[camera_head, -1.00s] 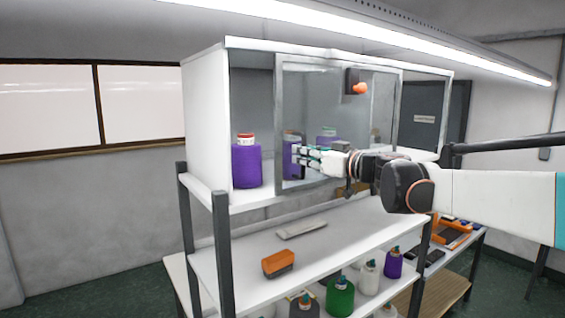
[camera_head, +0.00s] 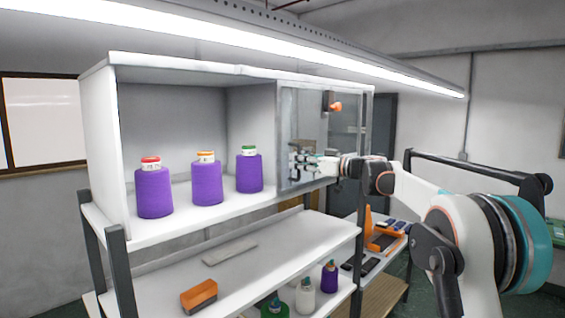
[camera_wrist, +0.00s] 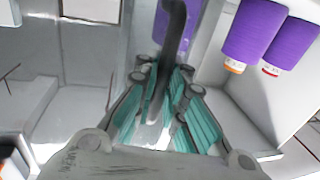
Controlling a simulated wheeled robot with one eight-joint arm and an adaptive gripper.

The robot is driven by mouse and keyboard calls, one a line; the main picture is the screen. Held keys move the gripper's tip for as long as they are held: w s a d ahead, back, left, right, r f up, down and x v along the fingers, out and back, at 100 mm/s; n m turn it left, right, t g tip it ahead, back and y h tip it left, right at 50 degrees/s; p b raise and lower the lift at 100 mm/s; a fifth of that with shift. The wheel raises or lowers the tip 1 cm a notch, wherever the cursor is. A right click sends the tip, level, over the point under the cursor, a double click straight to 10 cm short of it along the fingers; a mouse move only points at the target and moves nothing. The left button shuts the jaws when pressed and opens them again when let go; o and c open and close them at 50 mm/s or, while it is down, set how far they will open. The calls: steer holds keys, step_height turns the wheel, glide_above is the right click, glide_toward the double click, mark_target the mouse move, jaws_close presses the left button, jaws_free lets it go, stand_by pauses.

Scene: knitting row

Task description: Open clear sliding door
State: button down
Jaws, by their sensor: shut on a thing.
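The clear sliding door (camera_head: 306,118), a grey-framed transparent panel, stands at the right part of the white cabinet (camera_head: 101,150) in the head view. The left and middle of the cabinet front are uncovered. My gripper (camera_head: 298,160) is at the door's left side, coming from the right. In the wrist view my gripper (camera_wrist: 160,80) has its teal-padded fingers closed around a dark grey curved bar (camera_wrist: 173,25), which looks like the door's handle or edge. The fingers partly hide where they grip it.
Three purple yarn cones (camera_head: 154,193) stand in the open part of the cabinet. An orange knob (camera_head: 335,106) shows behind or on the door. The shelf below holds an orange block (camera_head: 199,297) and a grey bar (camera_head: 230,251). A ceiling lamp (camera_head: 250,45) hangs above.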

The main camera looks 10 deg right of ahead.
steer(key=shift+w+d+p, duration=0.3)
steer(key=shift+w+d, duration=0.55)
steer(key=shift+d, duration=0.25)
steer(key=shift+w+d+p, duration=0.25)
steer(key=shift+w+d, duration=0.6)
steer(key=shift+d, duration=0.25)
steer(key=c, duration=1.7)
jaws_free()
steer(key=shift+d, duration=0.1)
steer(key=shift+o, duration=0.2)
steer(key=v, duration=1.2)
